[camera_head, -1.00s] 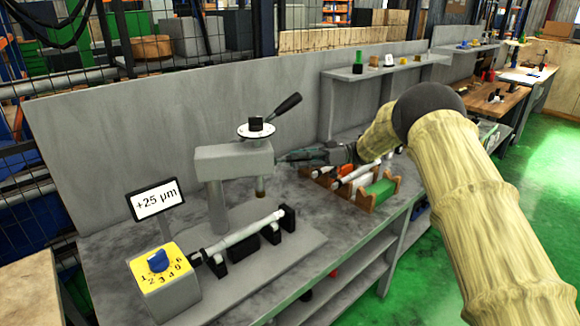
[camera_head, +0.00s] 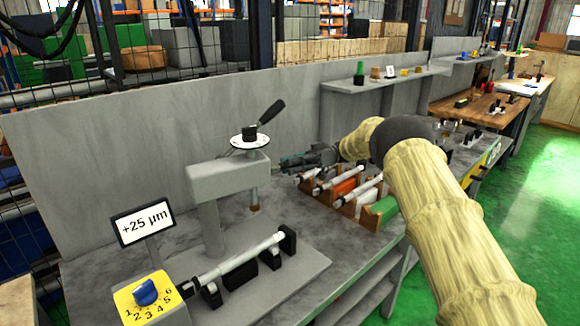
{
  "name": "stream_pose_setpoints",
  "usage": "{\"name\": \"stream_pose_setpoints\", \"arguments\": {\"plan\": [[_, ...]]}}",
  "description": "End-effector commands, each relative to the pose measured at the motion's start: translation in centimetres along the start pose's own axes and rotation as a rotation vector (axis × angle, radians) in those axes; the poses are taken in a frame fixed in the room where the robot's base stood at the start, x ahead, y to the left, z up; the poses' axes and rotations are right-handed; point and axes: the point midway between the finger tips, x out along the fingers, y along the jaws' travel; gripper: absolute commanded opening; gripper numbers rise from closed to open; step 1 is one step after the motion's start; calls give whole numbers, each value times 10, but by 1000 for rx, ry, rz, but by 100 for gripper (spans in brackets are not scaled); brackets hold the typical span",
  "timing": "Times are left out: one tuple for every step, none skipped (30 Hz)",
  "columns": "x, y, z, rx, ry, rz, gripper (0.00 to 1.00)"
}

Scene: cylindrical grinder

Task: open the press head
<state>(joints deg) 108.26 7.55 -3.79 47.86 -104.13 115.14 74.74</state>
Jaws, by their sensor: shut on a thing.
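The press head (camera_head: 222,178) is a grey block on a grey column (camera_head: 209,230). It carries a white disc (camera_head: 250,137) with a black lever (camera_head: 270,111) pointing up and right. A thin spindle with a brass-coloured tip (camera_head: 255,208) hangs at its right end, behind and above a bar-shaped workpiece (camera_head: 240,257) on black supports. My gripper (camera_head: 279,163) reaches in from the right at the right end of the press head. It appears shut on that end; the small contact is hard to make out.
A yellow dial box (camera_head: 147,300) and a "+25 µm" display (camera_head: 143,222) stand at the left. A wooden rack (camera_head: 345,206) with several bars lies right of the press, under my arm. A grey wall panel (camera_head: 110,165) stands behind the press.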

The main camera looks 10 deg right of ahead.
Motion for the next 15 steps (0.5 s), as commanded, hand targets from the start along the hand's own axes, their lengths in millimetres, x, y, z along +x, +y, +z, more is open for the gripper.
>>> {"name": "stream_pose_setpoints", "arguments": {"plan": [[1,0,2,3,-1,-2,0],[1,0,2,3,0,-2,0],[1,0,2,3,0,-2,25],[0,0,2,3,-1,-2,30],[0,0,2,3,0,-2,36],[0,0,2,3,0,-2,43],[0,0,1,2,0,-1,45],[0,0,1,2,0,-1,45],[0,0,1,2,0,-1,45],[1,0,1,2,0,-1,45],[1,0,1,2,0,-2,45],[1,0,1,2,0,-2,45],[1,0,1,2,-1,-2,45],[1,0,1,1,-1,-2,45],[1,1,0,1,-1,-2,45]]}}
